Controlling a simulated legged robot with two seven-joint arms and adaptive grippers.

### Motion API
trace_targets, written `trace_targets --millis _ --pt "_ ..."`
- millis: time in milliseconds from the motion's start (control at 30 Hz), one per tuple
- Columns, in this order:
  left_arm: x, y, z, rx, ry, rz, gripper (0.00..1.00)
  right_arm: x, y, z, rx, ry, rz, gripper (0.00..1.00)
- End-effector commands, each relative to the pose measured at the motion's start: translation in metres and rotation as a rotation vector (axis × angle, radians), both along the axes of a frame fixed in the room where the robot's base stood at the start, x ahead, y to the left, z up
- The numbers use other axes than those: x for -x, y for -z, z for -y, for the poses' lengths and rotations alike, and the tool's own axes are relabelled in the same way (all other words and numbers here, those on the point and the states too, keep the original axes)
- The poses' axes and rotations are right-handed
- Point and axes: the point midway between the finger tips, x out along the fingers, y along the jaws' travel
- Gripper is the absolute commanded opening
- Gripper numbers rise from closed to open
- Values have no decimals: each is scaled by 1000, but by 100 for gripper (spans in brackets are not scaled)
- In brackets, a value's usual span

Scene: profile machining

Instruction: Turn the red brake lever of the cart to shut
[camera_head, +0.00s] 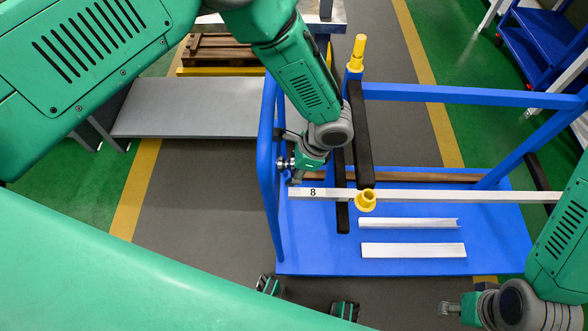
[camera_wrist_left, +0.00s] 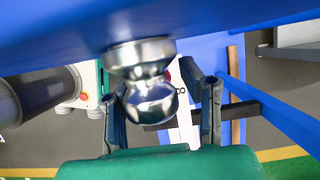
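The blue cart (camera_head: 320,262) stands in front of me with a blue upright frame at its left end. My left gripper (camera_head: 291,170) is at that frame. In the left wrist view my left gripper (camera_wrist_left: 162,108) is open, its two dark fingers spread on either side of a shiny metal knob (camera_wrist_left: 152,98) under a blue bar. Whether the fingers touch the knob I cannot tell. A small red patch (camera_wrist_left: 169,75) shows just behind the knob; I cannot tell if it belongs to the brake lever. My right gripper (camera_head: 450,308) is at the lower right, away from the cart; its finger opening is unclear.
A long white profile (camera_head: 430,196) marked 8 lies across the cart, with two shorter white profiles (camera_head: 410,223) (camera_head: 413,250) on its bed. A grey platform (camera_head: 200,107) stands left of the cart.

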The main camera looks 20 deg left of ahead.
Motion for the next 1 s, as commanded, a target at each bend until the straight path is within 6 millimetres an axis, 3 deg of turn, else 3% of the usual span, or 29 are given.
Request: trace_targets --millis 133,233,467,800,1000 --pt "0 -1 3 -3 1 1 34 0 0 0 0 0 0 40" --pt "0 -1 4 -4 2 0 0 0 0 0 0 0 0 40" --pt "-1 -1 6 1 1 -3 0 0 1 0 0 0 0 40" --pt "5 0 9 62 -1 -194 0 0 23 0 0 0 0 40" --pt "7 -4 11 76 3 -235 0 0 25 0 0 0 0 40"
